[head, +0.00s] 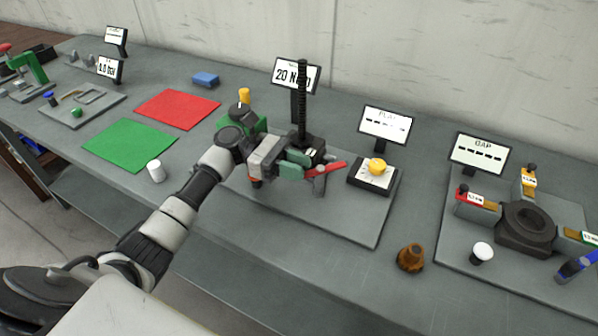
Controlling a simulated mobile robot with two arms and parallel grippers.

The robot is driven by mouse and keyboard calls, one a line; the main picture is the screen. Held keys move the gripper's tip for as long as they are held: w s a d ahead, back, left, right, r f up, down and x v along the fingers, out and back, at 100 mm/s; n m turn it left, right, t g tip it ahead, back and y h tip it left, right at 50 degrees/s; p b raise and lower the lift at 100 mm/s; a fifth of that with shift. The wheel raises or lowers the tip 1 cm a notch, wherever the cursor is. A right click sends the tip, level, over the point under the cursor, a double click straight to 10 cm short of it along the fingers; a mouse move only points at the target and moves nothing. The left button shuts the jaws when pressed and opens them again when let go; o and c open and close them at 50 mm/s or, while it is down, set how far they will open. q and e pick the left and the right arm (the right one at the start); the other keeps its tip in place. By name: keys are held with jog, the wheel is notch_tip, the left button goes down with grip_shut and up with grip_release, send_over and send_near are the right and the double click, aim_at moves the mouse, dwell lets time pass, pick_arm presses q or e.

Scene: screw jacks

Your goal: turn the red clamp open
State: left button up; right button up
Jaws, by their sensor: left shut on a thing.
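The red clamp (334,167) shows as a red lever sticking out to the right at the foot of a black threaded screw (302,100). My left gripper (308,167) reaches in from the left at the base of this screw and is shut at the lever's inner end. The gripper hides that end and most of the part it grips, so the exact contact cannot be made out. A grey piece (319,184) hangs just below the lever. My right gripper is not in view.
A display reading 20 (297,75) stands behind the screw. A yellow button box (373,176) is close to the right. A brown knob-like object (410,257) stands near the front edge. Red (177,109) and green (129,146) mats lie left, with a white cylinder (156,171) nearby.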

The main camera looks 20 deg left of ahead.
pick_arm(q)
jog(key=shift+w+m+g, duration=0.1)
jog(key=shift+m+g, duration=0.2)
jog(key=shift+g, duration=0.2)
jog(key=o, duration=0.9)
jog(key=a+b, duration=0.1)
jog(key=a, duration=0.2)
jog(key=a+b, duration=0.1)
jog(key=a, duration=0.2)
jog(key=a+b, duration=0.1)
jog(key=a, duration=0.3)
jog(key=shift+w+a+f, duration=0.1)
jog(key=shift+w+f, duration=0.05)
jog(key=shift+w, duration=0.15)
jog(key=shift+a, duration=0.4)
